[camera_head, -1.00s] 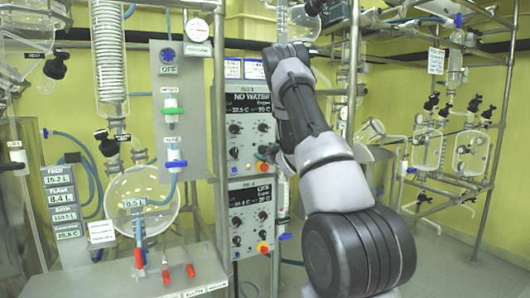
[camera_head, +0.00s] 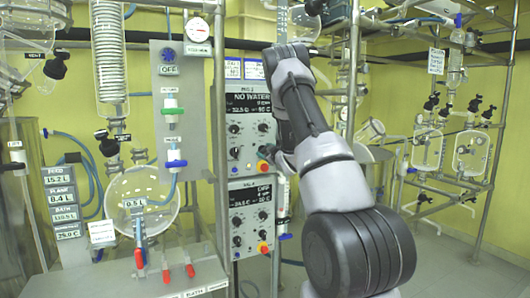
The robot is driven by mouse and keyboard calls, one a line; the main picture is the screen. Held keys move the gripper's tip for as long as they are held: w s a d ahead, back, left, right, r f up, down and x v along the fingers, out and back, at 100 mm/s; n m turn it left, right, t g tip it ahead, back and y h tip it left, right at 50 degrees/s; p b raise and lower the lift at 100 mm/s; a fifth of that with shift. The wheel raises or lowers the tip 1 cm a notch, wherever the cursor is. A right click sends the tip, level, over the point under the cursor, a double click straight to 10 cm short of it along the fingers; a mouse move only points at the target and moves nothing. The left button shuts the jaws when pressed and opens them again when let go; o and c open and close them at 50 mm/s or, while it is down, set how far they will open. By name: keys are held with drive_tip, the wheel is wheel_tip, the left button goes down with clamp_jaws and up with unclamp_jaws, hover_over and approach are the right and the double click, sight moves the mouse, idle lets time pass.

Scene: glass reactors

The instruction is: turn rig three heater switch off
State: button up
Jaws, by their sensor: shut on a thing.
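The upper control panel (camera_head: 248,108), which seems to be labelled rig 3, is a dark unit on a metal post with a display reading "NO WATER". It has several black knobs, and a red and yellow button (camera_head: 263,166) at its lower right. My gripper (camera_head: 267,150) is at the panel's lower right, just above that button. It is small and dark here, and appears shut on the lower right knob or switch, which it mostly hides. I cannot read the switch's position.
A similar lower panel (camera_head: 250,218) sits directly below. Left of the post stand a grey plate (camera_head: 180,110) with valves and a round glass vessel (camera_head: 143,197). More glassware on a metal frame (camera_head: 470,152) stands at the right. Floor shows at lower right.

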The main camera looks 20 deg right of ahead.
drive_tip(key=n, duration=0.5)
drive_tip(key=shift+f, duration=0.1)
drive_tip(key=n, duration=0.5)
drive_tip(key=shift+f+n, duration=0.1)
drive_tip(key=shift+n, duration=0.2)
idle(0.3)
drive_tip(key=o, duration=1.4)
drive_tip(key=shift+s, duration=0.15)
drive_tip(key=s, duration=1)
drive_tip(key=shift+s+d, duration=0.15)
drive_tip(key=shift+s, duration=0.15)
